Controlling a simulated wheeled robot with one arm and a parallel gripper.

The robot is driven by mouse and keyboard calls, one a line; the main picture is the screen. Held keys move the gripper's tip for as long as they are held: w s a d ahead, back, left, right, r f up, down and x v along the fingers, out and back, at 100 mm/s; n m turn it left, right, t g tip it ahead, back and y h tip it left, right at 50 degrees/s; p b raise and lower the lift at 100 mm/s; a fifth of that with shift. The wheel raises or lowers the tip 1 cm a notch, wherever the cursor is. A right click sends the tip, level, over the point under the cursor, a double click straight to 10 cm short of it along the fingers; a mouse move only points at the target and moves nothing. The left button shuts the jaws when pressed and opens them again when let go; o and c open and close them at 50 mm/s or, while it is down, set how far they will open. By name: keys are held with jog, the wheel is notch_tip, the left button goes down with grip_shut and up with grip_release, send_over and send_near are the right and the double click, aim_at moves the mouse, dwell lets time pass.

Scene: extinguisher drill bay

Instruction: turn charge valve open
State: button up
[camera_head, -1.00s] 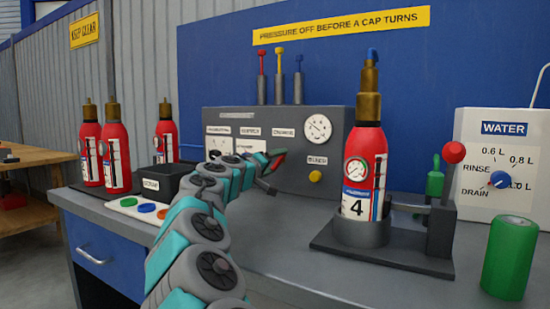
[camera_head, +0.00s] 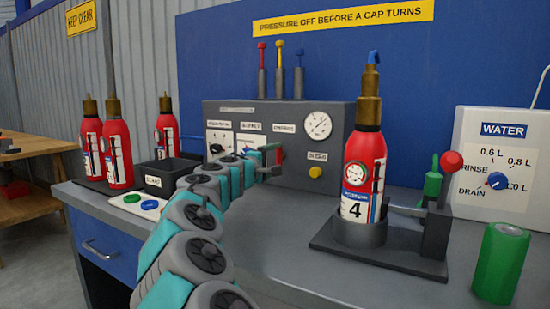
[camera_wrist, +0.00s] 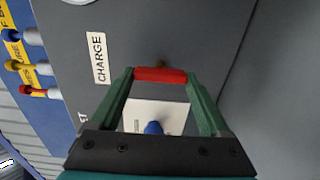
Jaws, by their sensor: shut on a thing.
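The charge valve (camera_wrist: 160,74) has a red bar-shaped handle, close to the CHARGE label (camera_wrist: 100,57) in the wrist view. My gripper (camera_wrist: 165,77) has green fingers and is shut on this red handle, one finger at each end. In the head view my gripper (camera_head: 272,160) is at the front of the grey panel (camera_head: 335,175), below the label row and left of the yellow button. The red handle shows only in part there, and my arm hides some of the panel's lower left.
A blue knob (camera_wrist: 153,128) on a white plate sits between my fingers, nearer the palm. Extinguisher 4 (camera_head: 362,175) stands upright in a holder to the right. A black bin (camera_head: 166,172) and red extinguishers (camera_head: 117,155) are at left.

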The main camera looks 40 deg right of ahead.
dwell(0.4)
jog(key=o, duration=1.2)
jog(key=shift+a, duration=0.1)
jog(key=shift+b+v, duration=0.6)
jog(key=shift+v, duration=3.2)
jog(key=shift+a, duration=0.1)
